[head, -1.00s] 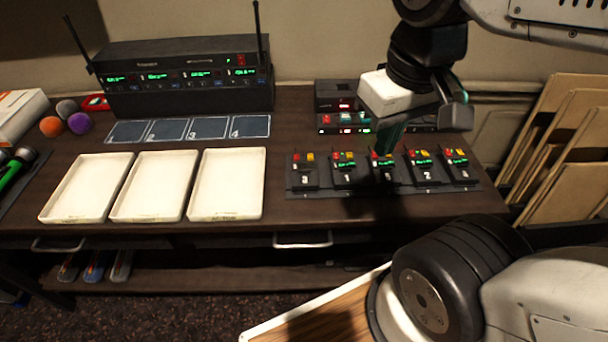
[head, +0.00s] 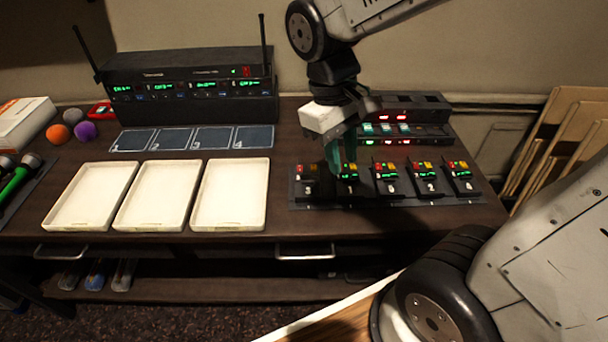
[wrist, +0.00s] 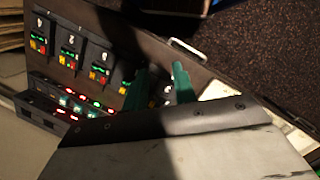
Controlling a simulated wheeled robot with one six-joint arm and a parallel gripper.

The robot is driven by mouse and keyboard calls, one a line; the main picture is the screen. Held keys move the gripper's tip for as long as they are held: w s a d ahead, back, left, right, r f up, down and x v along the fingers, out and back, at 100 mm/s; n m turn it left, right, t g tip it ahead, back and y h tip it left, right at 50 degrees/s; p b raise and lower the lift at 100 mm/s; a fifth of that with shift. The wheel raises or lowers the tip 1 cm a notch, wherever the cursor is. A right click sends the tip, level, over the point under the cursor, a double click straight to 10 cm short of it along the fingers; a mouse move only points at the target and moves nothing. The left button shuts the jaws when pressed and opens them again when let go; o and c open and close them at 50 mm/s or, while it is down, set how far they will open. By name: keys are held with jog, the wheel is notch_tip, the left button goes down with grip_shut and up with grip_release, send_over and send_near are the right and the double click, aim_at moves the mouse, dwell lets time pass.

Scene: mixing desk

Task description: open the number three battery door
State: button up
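A row of several black battery packs with red and yellow buttons and green displays stands in a dark rack (head: 400,202) on the desk. The leftmost pack (head: 306,185) seems to carry a 3, though the digit is small. The pack right of it (head: 349,188), marked 1 a second ago, is partly covered by my gripper (head: 338,160). My gripper points down above the left part of the rack. In the wrist view its teal fingers (wrist: 160,88) stand apart, with part of a dark pack showing between them. I cannot tell whether they touch it. No door looks open.
Three white trays (head: 228,228) lie left of the rack, with a numbered blue mat (head: 190,139) and a receiver with antennas (head: 190,90) behind. A charger with lit slots (head: 405,125) stands close behind the rack. Bare desk lies in front.

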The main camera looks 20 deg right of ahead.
aim_at(308, 181)
jog(key=w+a+f+n+h, duration=0.35)
jog(key=w+f+n, duration=0.7)
jog(key=w, duration=0.45)
jog(key=shift+t+y, duration=0.3)
jog(key=shift+y, duration=0.15)
jog(key=x, duration=0.7)
jog(key=shift+s+f, duration=0.15)
jog(key=shift+f, duration=0.2)
jog(key=shift+m, duration=0.25)
grip_shut()
